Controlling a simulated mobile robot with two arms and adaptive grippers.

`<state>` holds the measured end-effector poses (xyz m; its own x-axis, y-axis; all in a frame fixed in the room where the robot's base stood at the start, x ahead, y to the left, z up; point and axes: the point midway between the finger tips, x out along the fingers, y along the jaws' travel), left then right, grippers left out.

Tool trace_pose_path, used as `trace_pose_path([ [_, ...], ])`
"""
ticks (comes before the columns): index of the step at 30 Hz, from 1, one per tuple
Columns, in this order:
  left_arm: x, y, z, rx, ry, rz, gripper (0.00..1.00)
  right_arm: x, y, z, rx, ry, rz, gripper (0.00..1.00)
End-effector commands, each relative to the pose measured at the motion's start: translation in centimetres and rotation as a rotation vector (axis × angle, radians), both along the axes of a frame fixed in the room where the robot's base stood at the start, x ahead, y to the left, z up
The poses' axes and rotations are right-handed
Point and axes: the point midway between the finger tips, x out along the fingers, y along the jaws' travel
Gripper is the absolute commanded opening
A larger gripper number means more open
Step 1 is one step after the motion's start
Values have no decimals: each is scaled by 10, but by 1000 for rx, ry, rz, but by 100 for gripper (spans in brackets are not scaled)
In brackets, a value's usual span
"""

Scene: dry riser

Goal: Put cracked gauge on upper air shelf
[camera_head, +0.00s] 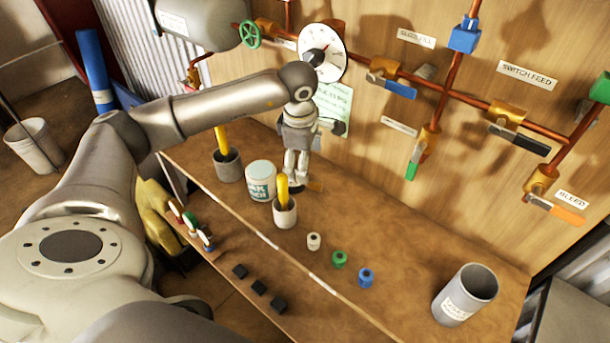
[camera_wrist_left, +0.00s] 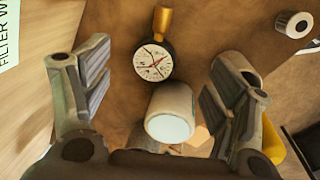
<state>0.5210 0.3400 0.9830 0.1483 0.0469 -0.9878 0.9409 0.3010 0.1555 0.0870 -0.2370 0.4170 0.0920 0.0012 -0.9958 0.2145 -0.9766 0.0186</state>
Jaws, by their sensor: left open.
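A round gauge (camera_wrist_left: 154,61) with a white dial, black rim and brass stem lies on the wooden bench in the left wrist view. Dark and red lines cross its dial, but cracks are hard to confirm. It sits between and beyond the spread fingers of my left gripper (camera_wrist_left: 157,92), which is open and empty. In the head view my left gripper (camera_head: 298,172) points down at the bench near the wall. A brass piece (camera_head: 315,186) shows beside its fingertips; the dial is hidden there. My right gripper is out of view. I cannot tell which surface is the upper air shelf.
A white can (camera_head: 260,182), a grey cup (camera_head: 228,166) and a white cup (camera_head: 285,213) with yellow handles stand near the gripper. A grey bin (camera_head: 465,296) stands right. Pipes and a dial (camera_head: 322,52) cover the wall.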

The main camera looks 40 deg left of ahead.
Motion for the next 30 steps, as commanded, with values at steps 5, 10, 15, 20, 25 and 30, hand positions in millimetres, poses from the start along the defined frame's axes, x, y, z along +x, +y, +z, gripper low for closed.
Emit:
trace_pose_path([
  [5, -3, -1, 22, 0, -1, 1, 80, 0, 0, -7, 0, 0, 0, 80],
  [10, -5, -1, 31, 0, -1, 0, 80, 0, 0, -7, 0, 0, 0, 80],
  [15, -5, -1, 31, 0, 0, 0, 80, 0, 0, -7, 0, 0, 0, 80],
  [20, -5, -1, 30, 0, 0, 0, 80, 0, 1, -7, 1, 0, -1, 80],
  [25, -4, -5, 28, -12, -1, 0, 80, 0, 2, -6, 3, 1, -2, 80],
  [30, -4, -29, 25, -118, 19, 10, 80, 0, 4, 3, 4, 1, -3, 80],
])
